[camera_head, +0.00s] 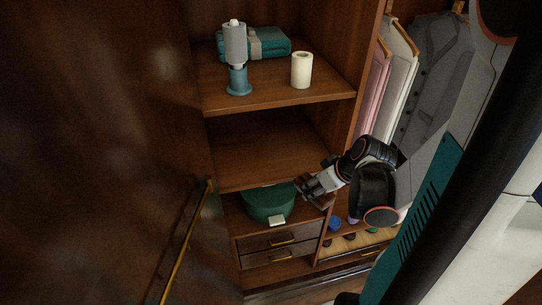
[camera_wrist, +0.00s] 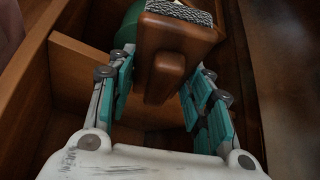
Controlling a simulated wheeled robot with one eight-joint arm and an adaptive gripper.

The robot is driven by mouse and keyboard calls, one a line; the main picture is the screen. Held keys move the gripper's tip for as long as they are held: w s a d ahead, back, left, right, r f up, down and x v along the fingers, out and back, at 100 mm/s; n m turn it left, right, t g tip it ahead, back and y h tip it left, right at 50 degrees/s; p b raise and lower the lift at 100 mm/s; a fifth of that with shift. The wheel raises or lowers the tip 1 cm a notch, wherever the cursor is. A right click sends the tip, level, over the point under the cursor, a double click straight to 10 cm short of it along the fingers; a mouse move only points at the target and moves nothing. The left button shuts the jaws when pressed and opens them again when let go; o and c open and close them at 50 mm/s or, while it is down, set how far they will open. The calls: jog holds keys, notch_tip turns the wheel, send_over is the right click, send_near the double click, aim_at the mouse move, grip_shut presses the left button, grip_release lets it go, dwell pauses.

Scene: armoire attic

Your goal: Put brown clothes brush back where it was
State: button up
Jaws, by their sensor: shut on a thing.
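The brown clothes brush (camera_wrist: 165,65) is between the teal-padded fingers of my gripper (camera_wrist: 160,88) in the wrist view. It has a wooden body, and a grey speckled bristle face shows at the top edge of that view. My gripper is shut on its wooden part. In the head view my gripper (camera_head: 316,188) is at the front right of the armoire's shelf column, beside the lower compartment. The brush is small, dark and partly hidden there. The middle shelf (camera_head: 265,160) is bare where it shows.
A green round box (camera_head: 268,203) sits in the lower compartment above two drawers (camera_head: 281,248). The upper shelf (camera_head: 290,94) holds a grey-and-blue roller (camera_head: 236,55), a teal folded cloth (camera_head: 268,43) and a cream cylinder (camera_head: 302,69). Clothes (camera_head: 400,80) hang right; an armoire door (camera_head: 100,150) stands left.

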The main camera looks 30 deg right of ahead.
jog(key=w, duration=0.4)
jog(key=w+a+b, duration=0.1)
jog(key=w, duration=0.4)
jog(key=w+b, duration=0.1)
jog(key=w, duration=0.4)
jog(key=shift+w+a, duration=0.15)
jog(key=shift+a, duration=0.2)
jog(key=w, duration=0.2)
jog(key=w+b, duration=0.1)
jog(key=w, duration=0.1)
jog(key=shift+a+f, duration=0.1)
jog(key=shift+a, duration=0.15)
jog(key=shift+s+f, duration=0.15)
jog(key=shift+f, duration=0.1)
jog(key=shift+s+r, duration=0.1)
jog(key=shift+s, duration=0.05)
jog(key=o, duration=0.9)
jog(key=shift+o, duration=0.2)
jog(key=p+v, duration=0.2)
jog(key=v, duration=0.5)
jog(key=shift+r, duration=0.2)
jog(key=shift+s, duration=0.15)
